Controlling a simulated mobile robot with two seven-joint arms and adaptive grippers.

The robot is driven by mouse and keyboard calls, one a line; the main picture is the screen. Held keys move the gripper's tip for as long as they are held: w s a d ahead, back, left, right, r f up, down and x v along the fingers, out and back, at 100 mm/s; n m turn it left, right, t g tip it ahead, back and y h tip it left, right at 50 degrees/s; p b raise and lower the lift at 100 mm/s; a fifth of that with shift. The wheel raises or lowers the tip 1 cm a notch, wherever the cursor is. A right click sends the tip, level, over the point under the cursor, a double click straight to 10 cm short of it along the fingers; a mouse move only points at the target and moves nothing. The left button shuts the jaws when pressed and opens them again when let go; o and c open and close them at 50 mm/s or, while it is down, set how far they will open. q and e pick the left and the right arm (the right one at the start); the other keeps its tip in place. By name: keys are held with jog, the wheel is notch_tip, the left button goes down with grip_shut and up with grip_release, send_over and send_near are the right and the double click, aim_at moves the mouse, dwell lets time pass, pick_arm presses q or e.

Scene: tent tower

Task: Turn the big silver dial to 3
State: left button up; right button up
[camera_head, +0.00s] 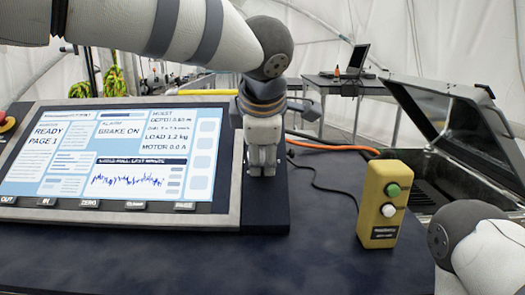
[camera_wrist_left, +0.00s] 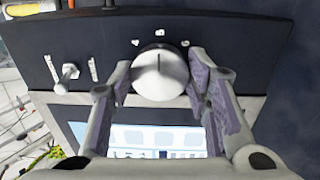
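The big silver dial (camera_wrist_left: 160,80) is on the dark panel in the left wrist view. Its dark pointer line points straight up in that view, toward the middle one of three small white marks too small to read. My left gripper (camera_wrist_left: 160,64) has one finger on each side of the dial, with narrow gaps seeming to show between fingers and dial. In the head view my left gripper (camera_head: 262,168) points down at the panel strip right of the screen and hides the dial. My right gripper is out of view; only part of that arm shows at lower right.
A small toggle lever (camera_wrist_left: 67,75) stands left of the dial in the wrist view. The lit screen (camera_head: 110,155) is beside the gripper. A yellow box (camera_head: 380,205) with green and white buttons stands on the dark table (camera_head: 320,250). An open metal case (camera_head: 450,130) is at right.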

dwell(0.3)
pick_arm(q)
jog(key=n, duration=0.9)
jog(key=shift+w+n, duration=0.1)
jog(key=shift+n, duration=0.2)
jog(key=n, duration=0.4)
jog(key=shift+y, duration=0.3)
jog(key=shift+n+g, duration=0.3)
jog(key=shift+n, duration=1.8)
jog(key=o, duration=1.2)
jog(key=shift+c, duration=0.2)
